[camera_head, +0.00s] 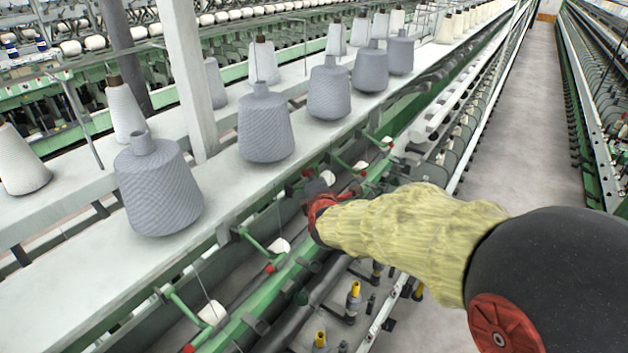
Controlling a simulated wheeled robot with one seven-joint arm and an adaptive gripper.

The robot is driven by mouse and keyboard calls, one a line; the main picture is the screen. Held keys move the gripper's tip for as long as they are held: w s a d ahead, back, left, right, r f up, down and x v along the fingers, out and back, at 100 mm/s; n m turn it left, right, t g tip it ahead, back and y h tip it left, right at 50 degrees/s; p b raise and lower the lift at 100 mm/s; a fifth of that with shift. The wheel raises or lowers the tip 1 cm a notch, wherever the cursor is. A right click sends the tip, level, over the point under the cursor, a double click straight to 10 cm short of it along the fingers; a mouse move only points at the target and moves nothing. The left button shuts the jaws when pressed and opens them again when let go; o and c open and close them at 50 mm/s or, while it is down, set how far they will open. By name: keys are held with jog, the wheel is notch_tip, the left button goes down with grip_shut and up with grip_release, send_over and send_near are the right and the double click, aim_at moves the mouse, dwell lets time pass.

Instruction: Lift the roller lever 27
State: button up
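Several green roller levers with red ends and white rollers line the machine's green rail. One lever (256,244) lies left of and below my gripper, with a white roller (279,246) beside it. Another lever (182,306) is nearer the bottom, and one more (343,162) is beyond my gripper. No number shows, so I cannot tell which is roller lever 27. My gripper (316,196), red and black at the end of the yellow-sleeved arm, is over the lever row. Its fingers are small and partly hidden. I cannot tell whether it touches or holds a lever.
Large grey yarn cones (157,190) stand along the white shelf (75,285) left of the levers. A white post (184,75) rises from the shelf. Spindles with yellow tops (353,300) stand below my arm. The grey aisle floor (515,110) on the right is clear.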

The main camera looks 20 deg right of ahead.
jog(key=s+a+f+m+g+y+b, duration=0.2)
jog(key=s+a+f+m+g, duration=0.1)
jog(key=s+f+m, duration=0.35)
jog(key=s+a+f+m+g+y+b, duration=0.1)
jog(key=s+a+f+m+g+y, duration=0.2)
jog(key=s+f+m, duration=0.35)
jog(key=s+d+f+m+g+h+b, duration=0.1)
jog(key=s+d+f+m+b, duration=0.1)
jog(key=s+f+b, duration=0.6)
jog(key=s+d+f+m+g+h+b, duration=0.1)
jog(key=s+f+m+b, duration=0.3)
jog(key=s+b, duration=1.2)
notch_tip(320, 180, down, 5)
jog(key=shift+s+d+r+m+g+b, duration=0.15)
jog(key=shift+d+m+g+b, duration=0.2)
jog(key=shift+b, duration=0.85)
jog(key=shift+c, duration=0.4)
